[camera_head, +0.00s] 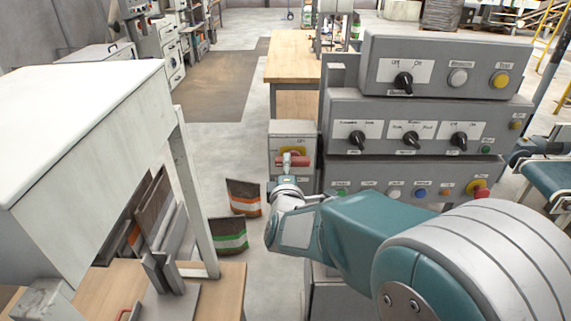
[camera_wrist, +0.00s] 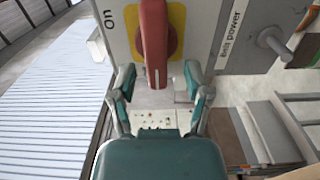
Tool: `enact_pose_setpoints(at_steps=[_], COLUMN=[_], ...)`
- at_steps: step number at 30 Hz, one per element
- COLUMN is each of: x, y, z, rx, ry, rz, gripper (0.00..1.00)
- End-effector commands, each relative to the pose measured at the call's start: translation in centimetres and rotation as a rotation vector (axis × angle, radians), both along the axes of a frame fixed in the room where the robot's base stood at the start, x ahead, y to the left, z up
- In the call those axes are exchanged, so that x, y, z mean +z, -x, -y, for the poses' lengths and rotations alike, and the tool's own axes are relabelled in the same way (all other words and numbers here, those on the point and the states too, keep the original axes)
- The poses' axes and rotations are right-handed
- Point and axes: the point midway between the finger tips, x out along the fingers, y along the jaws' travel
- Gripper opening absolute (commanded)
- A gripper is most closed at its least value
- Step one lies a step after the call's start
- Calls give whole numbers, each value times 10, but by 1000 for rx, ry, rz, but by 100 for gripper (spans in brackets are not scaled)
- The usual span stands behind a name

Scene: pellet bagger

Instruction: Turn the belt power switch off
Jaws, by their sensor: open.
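The belt power switch is a red handle (camera_head: 295,160) on a yellow plate, on the front of a grey box (camera_head: 283,139). The handle lies about sideways in the head view. In the wrist view the red handle (camera_wrist: 154,40) sits on the yellow plate (camera_wrist: 176,18), between an "On" label (camera_wrist: 108,18) and a "Belt power" label (camera_wrist: 230,35). My gripper (camera_wrist: 160,78) is open, one finger on either side of the handle's near end, with visible gaps. In the head view my gripper (camera_head: 285,182) is just below the handle, its fingers partly hidden.
Stacked grey control panels (camera_head: 425,123) with black knobs and buttons stand right of the switch box. A red stop button (camera_head: 481,193) is at the lower right. A white machine (camera_head: 75,140) stands at left. Bags (camera_head: 244,197) stand on the floor between them.

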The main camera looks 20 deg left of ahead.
Motion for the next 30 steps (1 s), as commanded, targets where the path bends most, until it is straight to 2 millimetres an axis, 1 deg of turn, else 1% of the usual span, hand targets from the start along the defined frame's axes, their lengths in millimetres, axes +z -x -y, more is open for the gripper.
enact_pose_setpoints(at_steps=[1,6,9,13,18,30], x=[1,-1,-1,-2,-3,-3], y=[11,47,65,83,93,93], z=[2,10,15,19,23,23], rx=[3,4,4,4,2,1], ry=[0,2,2,4,4,4], rz=[1,-2,-1,-2,-3,-3], gripper=[63,63,63,63,63,63])
